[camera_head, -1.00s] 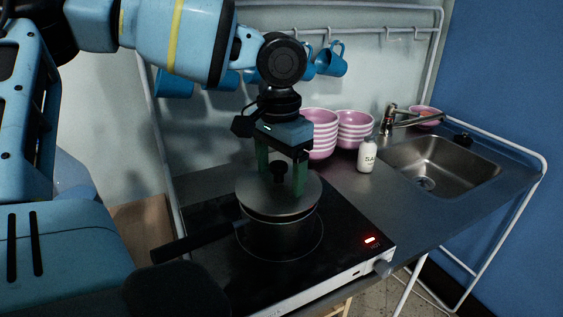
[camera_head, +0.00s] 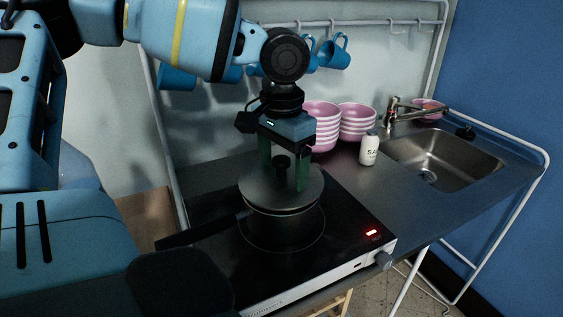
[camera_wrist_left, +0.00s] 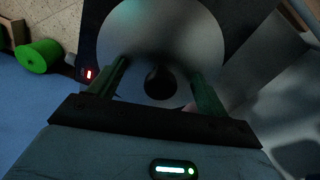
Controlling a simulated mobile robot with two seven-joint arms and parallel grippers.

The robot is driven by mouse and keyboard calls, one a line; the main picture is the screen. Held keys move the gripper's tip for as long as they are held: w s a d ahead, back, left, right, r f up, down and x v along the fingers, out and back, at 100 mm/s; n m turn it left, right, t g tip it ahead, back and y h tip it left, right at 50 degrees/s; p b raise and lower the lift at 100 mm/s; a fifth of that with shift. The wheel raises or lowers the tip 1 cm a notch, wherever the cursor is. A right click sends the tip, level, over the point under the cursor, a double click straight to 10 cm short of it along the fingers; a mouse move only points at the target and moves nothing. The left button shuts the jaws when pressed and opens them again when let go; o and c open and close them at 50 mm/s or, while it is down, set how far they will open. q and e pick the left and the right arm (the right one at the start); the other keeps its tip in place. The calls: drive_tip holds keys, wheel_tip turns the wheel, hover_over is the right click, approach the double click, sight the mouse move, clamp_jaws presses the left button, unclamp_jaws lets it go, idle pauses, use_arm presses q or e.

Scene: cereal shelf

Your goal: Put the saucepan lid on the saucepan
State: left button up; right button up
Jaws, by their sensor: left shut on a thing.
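The saucepan (camera_head: 282,230) stands on the black hob, its dark handle (camera_head: 200,231) pointing left. The round grey saucepan lid (camera_head: 260,190) lies level over the saucepan's mouth. The pan's rim shows just below the lid's front edge; I cannot tell whether the lid is fully seated. My left gripper (camera_head: 284,178) points down from above, shut on the lid, with its green fingers on either side of the black knob (camera_head: 282,162). In the left wrist view the knob (camera_wrist_left: 159,84) shows between the fingers, over the lid (camera_wrist_left: 165,35). My right gripper is not in view.
The hob (camera_head: 335,222) has a lit red display. Behind it stand stacked pink bowls (camera_head: 356,122) and a white salt shaker (camera_head: 369,150). The sink (camera_head: 440,160) and tap (camera_head: 400,108) are at the right. Blue mugs (camera_head: 334,54) hang from the rail above.

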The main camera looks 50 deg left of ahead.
use_arm(q)
drive_tip(key=shift+f, duration=0.7)
idle(0.6)
drive_tip(key=o, duration=1)
drive_tip(key=shift+o, duration=0.2)
wheel_tip(320, 180, up, 8)
drive_tip(key=shift+f, duration=0.1)
idle(0.4)
